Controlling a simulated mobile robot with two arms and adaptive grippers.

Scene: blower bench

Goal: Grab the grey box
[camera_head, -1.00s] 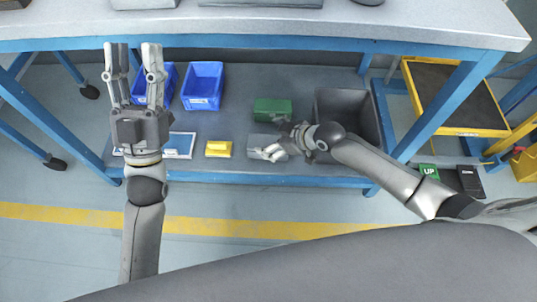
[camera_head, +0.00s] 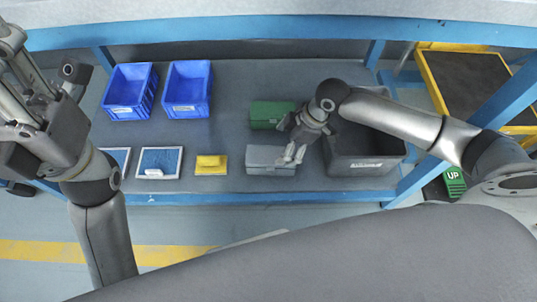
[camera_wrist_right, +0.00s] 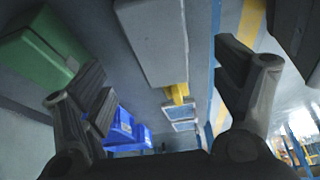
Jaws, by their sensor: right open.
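The grey box (camera_head: 265,157) lies on the lower shelf near its front edge, between the yellow box and the dark grey bin. In the right wrist view the grey box (camera_wrist_right: 152,40) is at the top centre, in the gap between my right fingers. My right gripper (camera_head: 291,141) is open and empty at the right end of the grey box, above it in the head view; its fingers (camera_wrist_right: 163,72) frame the box from either side. I cannot tell whether they touch it. My left gripper (camera_head: 42,55) is open and empty at the far left, partly cut off.
A green box (camera_head: 268,114) lies behind the grey box. An open dark grey bin (camera_head: 368,166) stands to its right, under my right forearm. A yellow box (camera_head: 211,164), framed panels (camera_head: 160,162) and blue bins (camera_head: 188,90) are left. The blue bench edge (camera_head: 270,38) runs above the shelf.

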